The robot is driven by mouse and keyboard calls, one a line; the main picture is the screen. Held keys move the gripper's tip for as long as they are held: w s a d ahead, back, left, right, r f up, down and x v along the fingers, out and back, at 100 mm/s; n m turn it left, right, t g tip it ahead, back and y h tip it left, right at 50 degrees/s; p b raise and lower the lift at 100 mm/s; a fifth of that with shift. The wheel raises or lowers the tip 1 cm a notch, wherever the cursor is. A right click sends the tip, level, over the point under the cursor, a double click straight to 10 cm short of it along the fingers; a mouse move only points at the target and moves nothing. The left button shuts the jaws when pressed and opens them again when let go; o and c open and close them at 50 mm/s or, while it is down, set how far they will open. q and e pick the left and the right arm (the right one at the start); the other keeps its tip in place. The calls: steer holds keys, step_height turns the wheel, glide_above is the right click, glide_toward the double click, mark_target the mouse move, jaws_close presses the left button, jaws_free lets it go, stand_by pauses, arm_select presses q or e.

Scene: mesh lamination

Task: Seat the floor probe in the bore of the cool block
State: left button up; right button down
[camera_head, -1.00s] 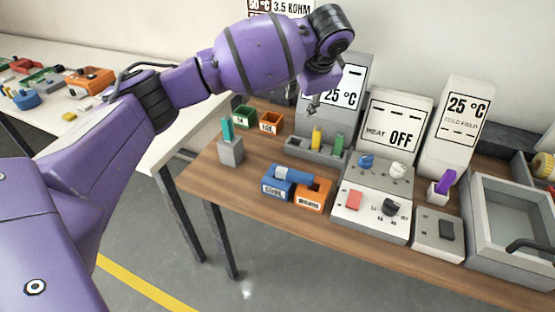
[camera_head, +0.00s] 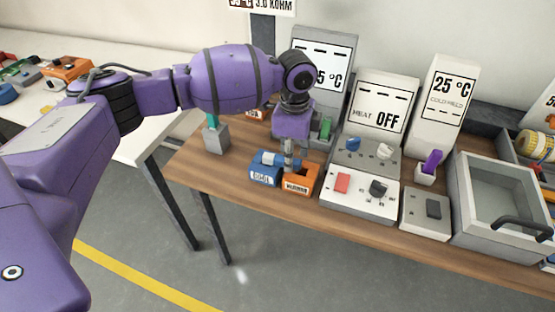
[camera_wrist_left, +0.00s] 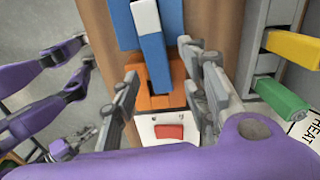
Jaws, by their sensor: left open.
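A blue block (camera_head: 263,177) and an orange block (camera_head: 300,183) sit side by side near the table's front edge; their labels are too small to read surely. A blue bar with a pale band (camera_head: 270,158) lies across their tops, and it also shows in the left wrist view (camera_wrist_left: 152,48). I cannot tell surely whether this bar is the floor probe, and no bore shows clearly. My left gripper (camera_head: 289,158) points down above the orange block, beside the bar's end. In the left wrist view its fingers (camera_wrist_left: 162,72) are apart with nothing clearly held.
A teal piece (camera_head: 211,120) stands in a grey block (camera_head: 216,140) at left. A green piece (camera_head: 326,128) sits behind my gripper; a yellow one (camera_wrist_left: 293,45) shows in the wrist view. A control box (camera_head: 350,195) is close on the right. A grey basin (camera_head: 505,245) lies farther right.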

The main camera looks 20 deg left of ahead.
arm_select(q)
steer(key=shift+f, duration=0.45)
steer(key=shift+c, duration=0.2)
jaws_close()
steer(key=shift+r, duration=0.15)
